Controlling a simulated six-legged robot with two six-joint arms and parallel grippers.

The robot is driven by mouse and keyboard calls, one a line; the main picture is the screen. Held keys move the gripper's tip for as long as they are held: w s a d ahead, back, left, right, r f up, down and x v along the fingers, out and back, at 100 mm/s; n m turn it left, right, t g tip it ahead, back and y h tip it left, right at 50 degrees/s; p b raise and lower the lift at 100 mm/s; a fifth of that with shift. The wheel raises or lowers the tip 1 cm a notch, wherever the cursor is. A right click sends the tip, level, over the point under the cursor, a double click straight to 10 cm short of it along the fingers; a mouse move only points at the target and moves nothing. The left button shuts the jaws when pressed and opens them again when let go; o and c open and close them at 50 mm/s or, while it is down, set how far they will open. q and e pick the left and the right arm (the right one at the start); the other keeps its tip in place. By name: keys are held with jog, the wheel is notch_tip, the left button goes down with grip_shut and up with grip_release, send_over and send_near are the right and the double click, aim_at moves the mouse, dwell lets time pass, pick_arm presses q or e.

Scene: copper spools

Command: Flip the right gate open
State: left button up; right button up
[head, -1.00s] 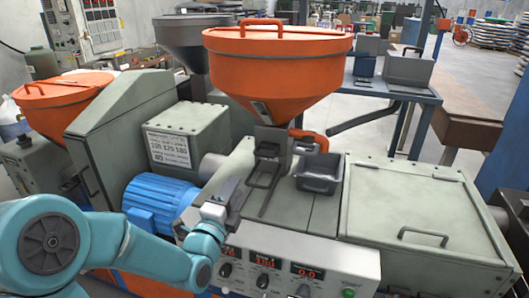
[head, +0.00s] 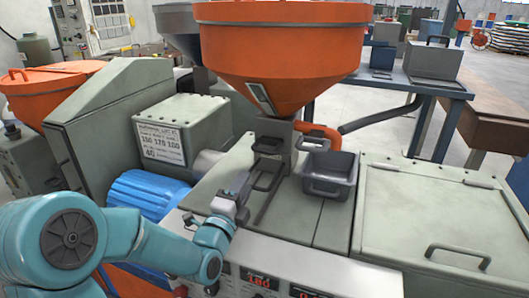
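A large orange hopper (head: 280,60) stands on a grey neck in the middle of the head view. At the foot of the neck is a small dark gate piece with a loop handle (head: 266,176), apparently lying low. I cannot tell for sure whether it is the right gate. My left gripper (head: 241,186) is just left of and in front of this handle, with a small gap visible. Its fingers are seen from behind, so their opening is unclear. My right gripper is not in view.
A dark grey bin (head: 330,174) sits right of the neck. A wide hinged lid with a handle (head: 440,215) covers the right side. A control panel (head: 290,275) runs along the front. A blue ribbed motor (head: 148,193) and grey box (head: 182,130) are at left.

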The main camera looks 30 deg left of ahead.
aim_at(263, 152)
pick_arm(q)
jog(key=p+x, duration=0.3)
jog(key=x, duration=0.9)
jog(key=shift+w+r, duration=0.2)
jog(key=shift+w, duration=0.15)
jog(key=shift+w+a+p, duration=0.25)
jog(key=shift+w+p, duration=0.1)
jog(key=shift+w, duration=0.3)
grip_shut()
